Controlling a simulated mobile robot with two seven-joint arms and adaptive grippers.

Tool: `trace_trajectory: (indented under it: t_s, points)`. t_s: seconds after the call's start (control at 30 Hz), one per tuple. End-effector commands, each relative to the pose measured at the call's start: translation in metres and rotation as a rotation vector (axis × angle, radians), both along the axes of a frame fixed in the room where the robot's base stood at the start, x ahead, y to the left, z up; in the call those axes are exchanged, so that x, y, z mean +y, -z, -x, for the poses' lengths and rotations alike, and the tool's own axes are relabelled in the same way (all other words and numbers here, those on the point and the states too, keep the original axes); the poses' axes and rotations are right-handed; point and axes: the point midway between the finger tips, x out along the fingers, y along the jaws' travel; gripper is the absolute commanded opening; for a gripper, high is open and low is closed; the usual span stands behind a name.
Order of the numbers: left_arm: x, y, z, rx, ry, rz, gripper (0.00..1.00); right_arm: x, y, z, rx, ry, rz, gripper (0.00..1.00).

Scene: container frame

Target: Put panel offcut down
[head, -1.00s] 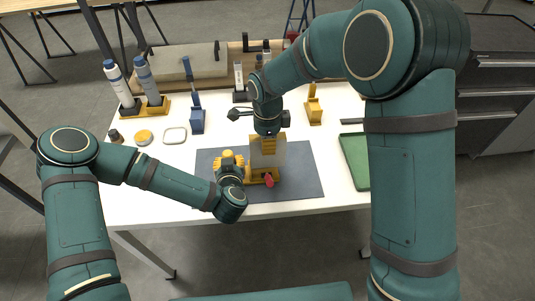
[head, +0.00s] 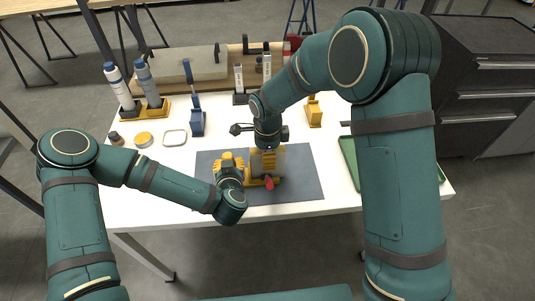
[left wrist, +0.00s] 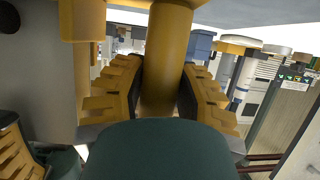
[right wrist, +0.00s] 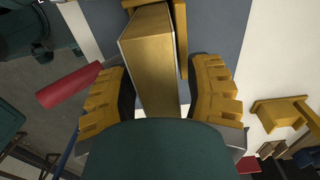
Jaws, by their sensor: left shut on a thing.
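The panel offcut (right wrist: 150,65), a thick upright board with a tan edge and pale sides, stands between the right fingers in the right wrist view. My right gripper (right wrist: 165,95) is open around it, with a gap showing at the right finger. In the head view it (head: 266,160) is over the yellow fixture, hiding much of the board. My left gripper (head: 230,165) is shut on a yellow post (left wrist: 165,60) of the fixture. A red handle (head: 268,183) sticks out at the fixture's front; it also shows in the right wrist view (right wrist: 70,87).
The fixture is on a dark grey mat (head: 300,185) on the white table (head: 170,205). Bottles (head: 118,88), a yellow-lidded tin (head: 143,139) and a blue stand (head: 197,122) are left and behind. A green tray (head: 349,160) is at right. The mat's right part is clear.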

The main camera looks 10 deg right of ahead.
Motion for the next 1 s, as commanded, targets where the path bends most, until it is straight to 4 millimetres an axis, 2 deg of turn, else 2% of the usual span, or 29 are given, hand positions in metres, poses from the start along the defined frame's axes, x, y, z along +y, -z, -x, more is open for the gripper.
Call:
trace_trajectory:
  t_s: [0.2,0.33,0.73,0.9,1.0]
  points:
    - [0.000,-0.001,0.000,-0.002,-0.001,0.000,0.00,0.000,-0.002,0.000,-0.001,0.000,-0.001,0.51]
    - [0.000,-0.001,0.000,-0.002,-0.001,0.000,0.00,0.000,-0.014,-0.001,-0.003,0.000,-0.001,0.51]
    - [0.000,-0.001,0.000,-0.002,-0.001,0.000,0.00,0.001,-0.092,-0.001,-0.004,0.001,-0.002,0.51]
    - [0.000,-0.001,0.000,-0.002,-0.001,0.000,0.00,0.000,-0.114,-0.001,-0.003,0.000,-0.001,0.51]
    - [0.000,-0.001,0.000,-0.002,-0.001,0.000,0.00,0.000,-0.120,0.000,-0.001,0.000,0.000,0.51]
